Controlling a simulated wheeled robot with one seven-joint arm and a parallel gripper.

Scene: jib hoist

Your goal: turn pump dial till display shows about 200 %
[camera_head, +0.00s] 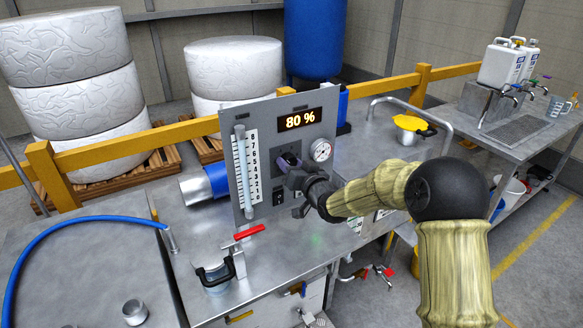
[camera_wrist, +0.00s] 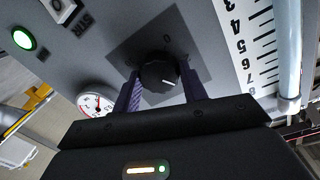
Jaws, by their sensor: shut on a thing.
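The pump panel (camera_head: 262,121) stands upright on the metal bench, and its display (camera_head: 299,119) reads 80 % in orange digits. My gripper (camera_head: 290,163) is at the dial in the middle of the panel, below the display. In the wrist view, the black pump dial (camera_wrist: 160,72) has a white pointer mark and sits between the two purple fingers of my gripper (camera_wrist: 164,90). The gripper is shut on the dial. In the head view, my gripper hides most of the dial.
A sight tube with a number scale (camera_head: 245,168) is left of the dial, and a round gauge (camera_head: 320,150) is right of it. A yellow funnel (camera_head: 413,125) is at the back right. A green lamp (camera_wrist: 23,40) glows on the panel.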

